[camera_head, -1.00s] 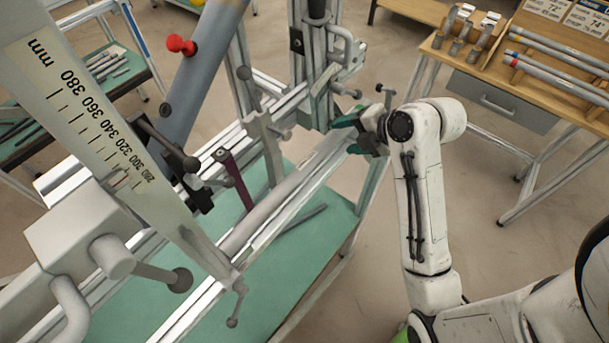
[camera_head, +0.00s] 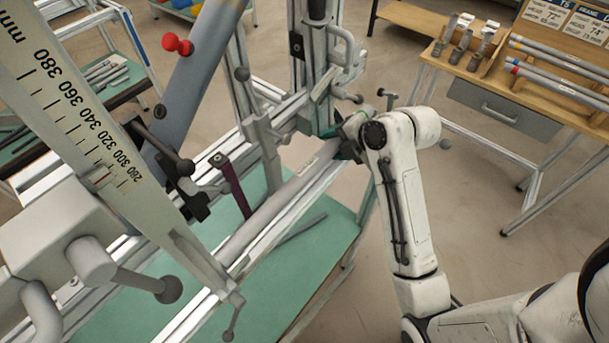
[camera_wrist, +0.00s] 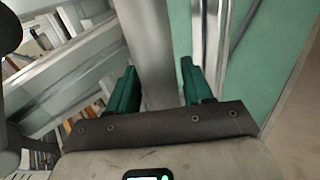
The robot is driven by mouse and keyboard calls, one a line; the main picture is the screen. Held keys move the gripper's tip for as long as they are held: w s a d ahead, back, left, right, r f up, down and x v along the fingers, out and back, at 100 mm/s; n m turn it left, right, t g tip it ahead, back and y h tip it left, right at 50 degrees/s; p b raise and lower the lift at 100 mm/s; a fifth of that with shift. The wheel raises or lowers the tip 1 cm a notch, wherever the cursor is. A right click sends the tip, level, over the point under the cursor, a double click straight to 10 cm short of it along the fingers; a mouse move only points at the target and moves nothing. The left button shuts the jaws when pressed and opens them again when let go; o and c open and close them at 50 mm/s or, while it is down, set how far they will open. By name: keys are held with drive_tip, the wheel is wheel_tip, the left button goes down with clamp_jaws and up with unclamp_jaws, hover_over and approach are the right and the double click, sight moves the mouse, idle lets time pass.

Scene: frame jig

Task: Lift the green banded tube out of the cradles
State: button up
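A long grey tube (camera_head: 272,208) lies lengthwise along the pale rails of the jig in the head view. My gripper (camera_head: 336,137) is at the tube's far end in the head view, partly hidden behind my own wrist. In the wrist view, the green fingers of my gripper (camera_wrist: 158,68) are apart, one on each side of the grey tube (camera_wrist: 150,40). The fingers look open; whether either touches the tube I cannot tell. The cradles under the tube are mostly hidden.
A clamp post (camera_head: 268,150) and a purple upright (camera_head: 236,187) stand beside the tube. A large ruler plate (camera_head: 85,115) and a slanted blue-grey column (camera_head: 200,75) fill the left. A wooden bench (camera_head: 500,85) with banded tubes (camera_head: 560,75) stands at the right.

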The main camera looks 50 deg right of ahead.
sight(321, 168)
drive_tip(key=c, duration=0.7)
drive_tip(key=shift+r+p, duration=1.1)
drive_tip(key=shift+r, duration=0.1)
drive_tip(key=s+p, duration=0.1)
drive_tip(key=s, duration=0.2)
drive_tip(key=shift+s, duration=0.3)
drive_tip(key=shift+a, duration=3.9)
